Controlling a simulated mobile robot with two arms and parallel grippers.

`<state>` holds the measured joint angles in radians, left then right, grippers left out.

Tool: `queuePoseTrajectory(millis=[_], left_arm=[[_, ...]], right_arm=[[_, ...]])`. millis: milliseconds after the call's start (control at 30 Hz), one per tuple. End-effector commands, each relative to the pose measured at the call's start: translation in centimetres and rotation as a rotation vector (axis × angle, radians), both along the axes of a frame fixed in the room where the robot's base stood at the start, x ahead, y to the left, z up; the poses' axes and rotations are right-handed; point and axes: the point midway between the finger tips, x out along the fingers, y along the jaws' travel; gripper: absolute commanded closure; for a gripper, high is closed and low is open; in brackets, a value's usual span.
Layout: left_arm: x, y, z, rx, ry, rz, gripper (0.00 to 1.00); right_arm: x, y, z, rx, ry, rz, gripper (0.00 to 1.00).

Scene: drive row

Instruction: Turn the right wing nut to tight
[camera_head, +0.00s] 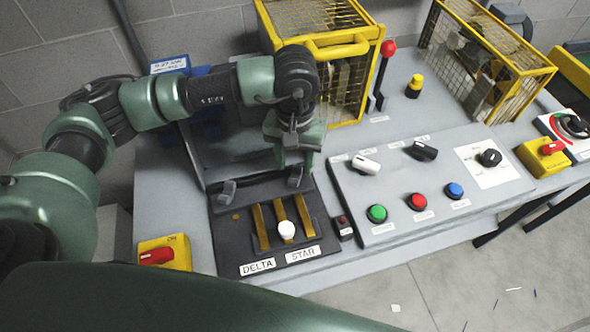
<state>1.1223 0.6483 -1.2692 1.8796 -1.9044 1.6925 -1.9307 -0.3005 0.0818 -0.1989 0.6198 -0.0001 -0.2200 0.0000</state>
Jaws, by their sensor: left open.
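The right wing nut (295,178) is a small grey nut at the upper right of the dark panel (231,258) labelled DELTA and STAR. The left wing nut (228,190), of the same kind, is at the panel's upper left. My left gripper (294,164) points down just over the right wing nut, with its jaws open. The gripper hides part of the nut, and I cannot tell whether the fingers touch it. My right gripper is not in view.
Brass strips (260,228) and a white knob (286,230) are on the dark panel. A control panel (389,190) with buttons and switches lies to the right. A yellow mesh cage (347,44) and a red-knobbed lever (387,50) stand behind. A yellow switch box (178,246) is at left.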

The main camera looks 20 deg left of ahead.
Motion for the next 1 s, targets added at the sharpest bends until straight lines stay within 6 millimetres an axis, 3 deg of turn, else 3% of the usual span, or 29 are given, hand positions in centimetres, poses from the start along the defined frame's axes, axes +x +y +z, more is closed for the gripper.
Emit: queuePoseTrajectory(millis=[133,300,833,1000], left_arm=[[0.1,0.0,2.3,0.000,-0.004,0.000,0.56],[0.0,0.0,3.8,0.000,-0.002,0.000,0.56],[0.0,0.0,4.0,0.000,0.001,-0.001,0.56],[0.0,0.0,6.2,0.000,0.000,0.000,0.56]], right_arm=[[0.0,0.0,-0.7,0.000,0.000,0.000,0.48],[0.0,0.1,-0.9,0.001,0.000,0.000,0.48],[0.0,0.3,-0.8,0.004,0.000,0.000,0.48],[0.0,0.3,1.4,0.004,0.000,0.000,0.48]])
